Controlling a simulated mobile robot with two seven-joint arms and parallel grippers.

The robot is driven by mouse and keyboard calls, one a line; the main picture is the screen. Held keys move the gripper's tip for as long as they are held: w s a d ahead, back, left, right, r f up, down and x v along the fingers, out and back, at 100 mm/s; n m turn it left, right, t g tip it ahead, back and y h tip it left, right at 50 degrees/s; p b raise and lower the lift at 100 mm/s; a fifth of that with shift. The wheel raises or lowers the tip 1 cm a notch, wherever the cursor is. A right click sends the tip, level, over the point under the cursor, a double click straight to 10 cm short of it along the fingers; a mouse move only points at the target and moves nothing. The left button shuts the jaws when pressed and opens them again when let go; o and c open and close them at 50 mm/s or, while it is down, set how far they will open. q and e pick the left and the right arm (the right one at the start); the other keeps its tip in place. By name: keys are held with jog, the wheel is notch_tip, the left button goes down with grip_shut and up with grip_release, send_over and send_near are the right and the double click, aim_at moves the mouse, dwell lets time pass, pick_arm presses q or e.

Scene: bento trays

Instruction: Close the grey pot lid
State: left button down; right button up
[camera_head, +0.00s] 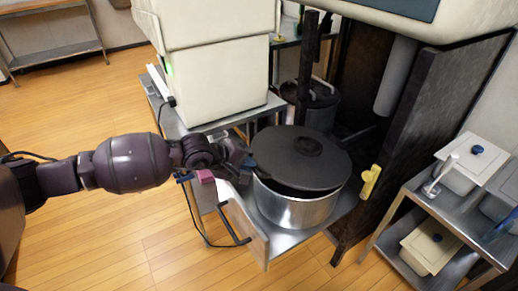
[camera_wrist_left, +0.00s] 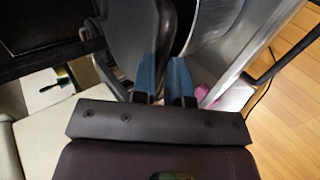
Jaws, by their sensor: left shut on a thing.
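The grey pot lid (camera_head: 285,165) is dark and round with a black knob. It lies over the silver metal pot (camera_head: 297,212), a little off centre toward the back, with a dark gap along the front rim. My left gripper (camera_head: 243,163) reaches in from the left and is shut on the lid's left edge. In the left wrist view its two blue fingers (camera_wrist_left: 166,78) close at the edge of the dark lid (camera_wrist_left: 133,35), with the shiny pot wall (camera_wrist_left: 215,40) to the right. The inside of the pot is mostly hidden. My right gripper is not in view.
The pot stands on a metal shelf beside an open drawer front (camera_head: 245,228). Another dark pot (camera_head: 318,103) sits behind. A dark upright panel (camera_head: 410,110) with a yellow handle (camera_head: 370,182) stands right. A metal rack (camera_head: 432,190) with white containers is at far right.

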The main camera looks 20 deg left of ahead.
pick_arm(q)
jog(key=f, duration=0.5)
jog(key=shift+s+a+b, duration=0.2)
jog(key=shift+s+b, duration=0.15)
jog(key=shift+b, duration=0.05)
jog(key=c, duration=1.7)
grip_release()
jog(key=shift+w+r, duration=0.15)
jog(key=shift+r, duration=0.4)
jog(key=shift+o, duration=1.1)
jog(key=o, duration=0.4)
jog(key=shift+r, duration=0.1)
jog(key=shift+c, duration=0.2)
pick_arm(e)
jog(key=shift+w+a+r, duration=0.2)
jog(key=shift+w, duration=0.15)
pick_arm(q)
jog(key=p+v, duration=0.3)
jog(key=v, duration=0.7)
jog(key=shift+s+a+r, duration=0.15)
jog(key=shift+s, duration=0.15)
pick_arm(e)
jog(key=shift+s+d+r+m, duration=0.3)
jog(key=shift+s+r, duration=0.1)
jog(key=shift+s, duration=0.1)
